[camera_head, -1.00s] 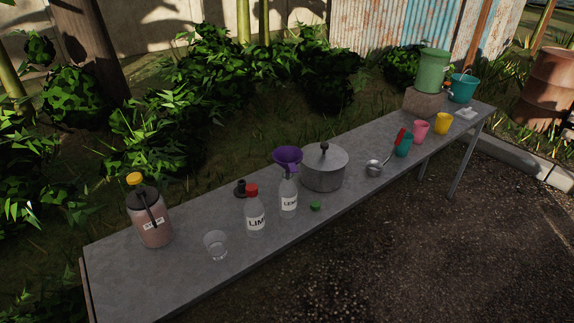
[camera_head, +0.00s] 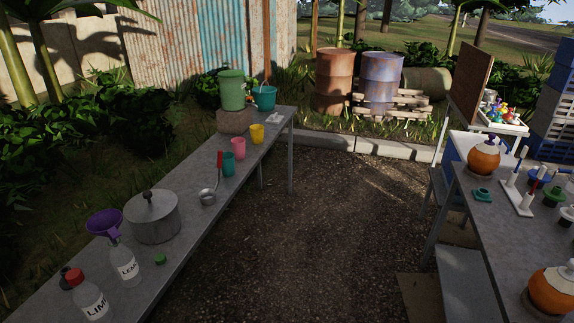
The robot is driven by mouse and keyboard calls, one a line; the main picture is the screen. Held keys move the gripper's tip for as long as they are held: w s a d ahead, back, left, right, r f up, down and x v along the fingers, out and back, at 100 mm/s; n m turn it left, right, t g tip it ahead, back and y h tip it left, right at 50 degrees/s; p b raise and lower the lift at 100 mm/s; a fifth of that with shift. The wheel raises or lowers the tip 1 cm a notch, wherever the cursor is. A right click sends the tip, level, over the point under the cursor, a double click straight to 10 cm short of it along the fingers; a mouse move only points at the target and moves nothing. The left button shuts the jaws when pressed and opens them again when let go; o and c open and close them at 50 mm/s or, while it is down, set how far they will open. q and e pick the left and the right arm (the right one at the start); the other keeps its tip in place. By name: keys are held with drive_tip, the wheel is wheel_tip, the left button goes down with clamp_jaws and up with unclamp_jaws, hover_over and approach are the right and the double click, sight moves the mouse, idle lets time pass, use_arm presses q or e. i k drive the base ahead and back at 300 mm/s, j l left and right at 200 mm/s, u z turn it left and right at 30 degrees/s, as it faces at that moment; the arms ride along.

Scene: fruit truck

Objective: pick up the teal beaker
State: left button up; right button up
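The teal beaker (camera_head: 228,164) is a small cup standing upright on the long grey table (camera_head: 188,227) at the left. A red-handled ladle (camera_head: 208,196) lies right beside it, and its red handle rises at the beaker's left side. The pink cup (camera_head: 238,148) and the yellow cup (camera_head: 257,134) stand behind it toward the far end. Neither of my grippers is in view.
A lidded pot (camera_head: 153,217), purple funnel (camera_head: 104,223) and labelled bottles (camera_head: 125,265) stand nearer on the table. A green container (camera_head: 232,90) and teal bucket (camera_head: 264,98) are at its far end. Open gravel (camera_head: 320,230) separates it from a second table (camera_head: 485,225) at right.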

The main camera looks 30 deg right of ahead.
sight(228, 169)
drive_tip(key=z, duration=0.65)
drive_tip(key=u, duration=0.25)
drive_tip(key=i+l+u, duration=0.3)
drive_tip(key=l+u, duration=0.3)
drive_tip(key=i+l+u, duration=0.3)
drive_tip(key=l, duration=0.15)
drive_tip(key=k, duration=0.1)
